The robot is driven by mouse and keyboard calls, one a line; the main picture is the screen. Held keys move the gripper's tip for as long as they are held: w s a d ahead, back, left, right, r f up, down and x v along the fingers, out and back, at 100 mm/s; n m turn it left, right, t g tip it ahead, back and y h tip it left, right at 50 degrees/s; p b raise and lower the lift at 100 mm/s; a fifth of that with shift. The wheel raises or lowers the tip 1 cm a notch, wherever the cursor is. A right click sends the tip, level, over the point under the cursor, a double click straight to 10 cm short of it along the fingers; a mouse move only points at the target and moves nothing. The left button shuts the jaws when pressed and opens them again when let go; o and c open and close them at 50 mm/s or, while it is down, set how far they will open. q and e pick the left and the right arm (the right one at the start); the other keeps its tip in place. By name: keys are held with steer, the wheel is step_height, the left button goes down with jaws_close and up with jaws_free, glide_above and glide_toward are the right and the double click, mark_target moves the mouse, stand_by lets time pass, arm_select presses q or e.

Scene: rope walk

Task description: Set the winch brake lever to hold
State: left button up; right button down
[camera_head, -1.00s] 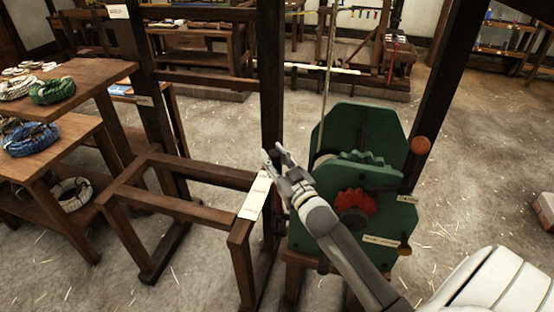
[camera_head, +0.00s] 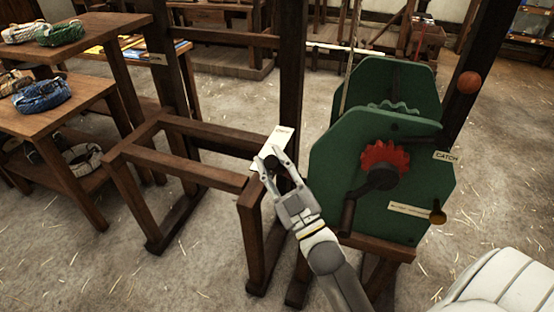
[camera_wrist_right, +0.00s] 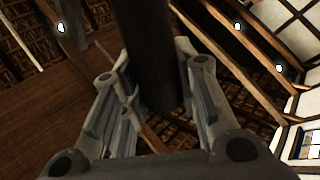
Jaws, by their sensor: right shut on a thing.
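The green winch (camera_head: 355,140) stands on a wooden stand right of the middle in the head view, with a red gear (camera_head: 381,157) and a dark crank on its near face. My right gripper (camera_head: 270,161) is left of the winch, above the wooden frame. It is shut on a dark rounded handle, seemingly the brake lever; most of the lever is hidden. The right wrist view shows a thick dark bar (camera_wrist_right: 150,55) between the fingers. My left gripper is not in view.
A dark post (camera_head: 291,75) rises behind my gripper. Tables with rope coils (camera_head: 42,95) stand at left. The floor between is clear.

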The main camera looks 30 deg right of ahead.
steer(key=shift+s+a+f, duration=0.1)
steer(key=shift+a+f, duration=0.05)
steer(key=shift+f, duration=0.4)
steer(key=c, duration=1.4)
jaws_free()
steer(key=o, duration=0.3)
steer(key=shift+s+a+r, duration=0.1)
steer(key=shift+r, duration=0.1)
steer(key=v, duration=1.2)
